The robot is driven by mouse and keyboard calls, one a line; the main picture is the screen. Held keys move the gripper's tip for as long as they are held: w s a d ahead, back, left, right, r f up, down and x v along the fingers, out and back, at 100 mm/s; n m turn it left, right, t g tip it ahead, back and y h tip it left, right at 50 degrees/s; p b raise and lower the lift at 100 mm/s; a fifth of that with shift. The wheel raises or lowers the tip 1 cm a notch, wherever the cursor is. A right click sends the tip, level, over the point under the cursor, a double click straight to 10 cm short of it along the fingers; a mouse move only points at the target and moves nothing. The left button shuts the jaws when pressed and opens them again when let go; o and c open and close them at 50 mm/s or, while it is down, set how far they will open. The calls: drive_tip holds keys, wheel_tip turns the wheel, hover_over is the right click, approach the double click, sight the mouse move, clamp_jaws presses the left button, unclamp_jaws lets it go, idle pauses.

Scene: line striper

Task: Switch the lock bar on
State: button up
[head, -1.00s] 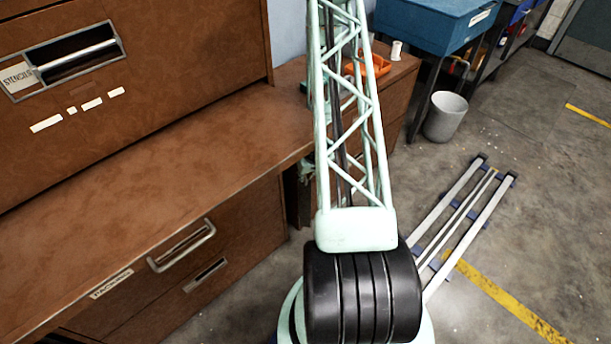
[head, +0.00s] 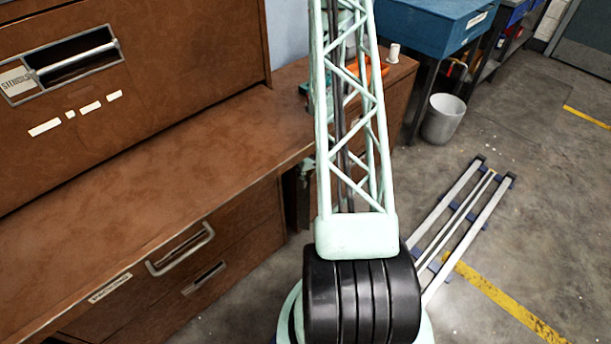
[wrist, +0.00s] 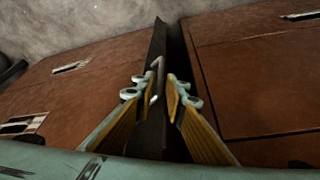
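In the wrist view, a long dark bar (wrist: 158,42), which looks like the lock bar, runs along the gap between two brown cabinet fronts. A small bent metal handle (wrist: 155,72) shows on the bar. My gripper (wrist: 158,91) has its two yellow-padded fingers spread, one on each side of the bar and close to the handle. A gap shows between the fingertips, and I cannot tell whether either finger touches the handle. In the head view, my arm covers much of the middle, and the bar and fingertips cannot be made out.
A brown cabinet with a wide ledge (head: 150,170) and drawers fills the left of the head view. An orange object (head: 372,69) and a white spool (head: 394,53) sit on the surface behind my arm.

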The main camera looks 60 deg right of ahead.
drive_tip(key=shift+v, duration=0.85)
